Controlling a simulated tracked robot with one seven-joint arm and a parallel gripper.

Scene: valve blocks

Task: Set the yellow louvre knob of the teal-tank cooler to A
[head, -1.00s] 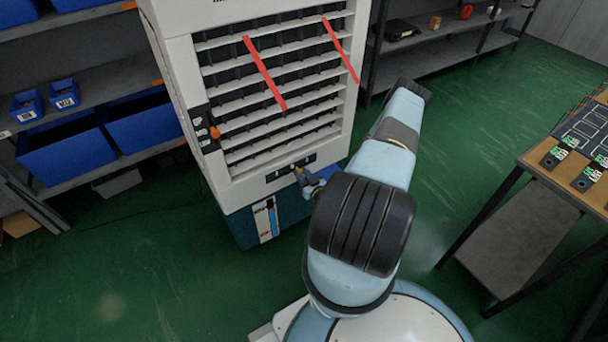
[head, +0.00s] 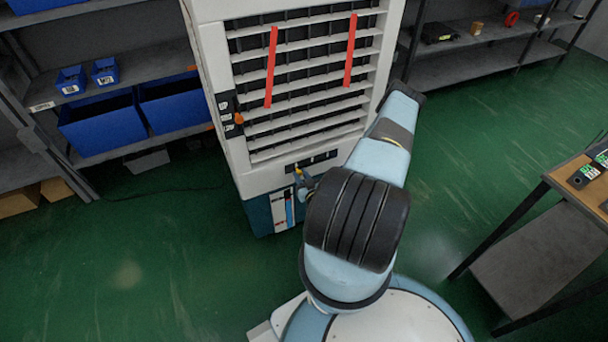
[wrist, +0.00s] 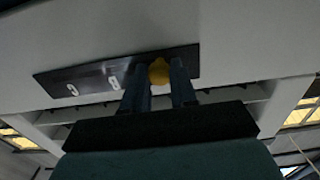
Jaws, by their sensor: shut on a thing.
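The cooler (head: 220,40) is a tall off-white cabinet with a teal tank (head: 261,217) at its base. The yellow louvre knob (wrist: 159,71) is on a dark label plate (wrist: 85,80) on the cooler's front, below the slats. My gripper (wrist: 160,80) is shut on the knob, one finger on each side, and the fingers hide part of it. In the head view the knob (head: 299,172) is a small yellow spot at my gripper (head: 303,180). White letters show on the plate, but one part is hidden behind the fingers and I cannot read the setting.
An orange knob (head: 239,118) sits on a dark panel at the cooler's left edge. Two red ribbons (head: 271,68) hang on the slats. Shelves with blue bins (head: 102,124) stand left, and a wooden-topped table (head: 578,190) stands right. Green floor (head: 470,150) lies clear between.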

